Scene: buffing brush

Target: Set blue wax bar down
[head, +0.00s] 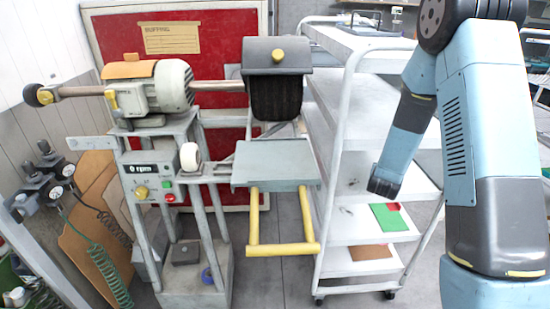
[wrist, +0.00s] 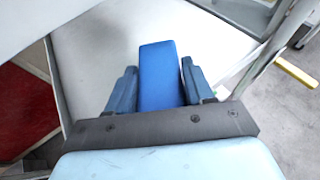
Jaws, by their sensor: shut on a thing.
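In the wrist view, the blue wax bar (wrist: 160,62) is a plain, bright blue block that points away from my wrist. My gripper (wrist: 158,82) is shut on it, with one dark blue finger on each side. The bar is over a pale shelf surface (wrist: 92,60) of the white cart. I cannot tell whether it touches that surface. In the head view, my arm comes down over the right side of the cart (head: 352,90). I cannot make out the bar there.
The cart's post (wrist: 268,52) stands right of the bar in the wrist view. A green and red sheet (head: 391,218) and a brown board (head: 372,252) lie on lower shelves. The buffing machine (head: 150,88) and its grey table (head: 275,162) stand left of the cart.

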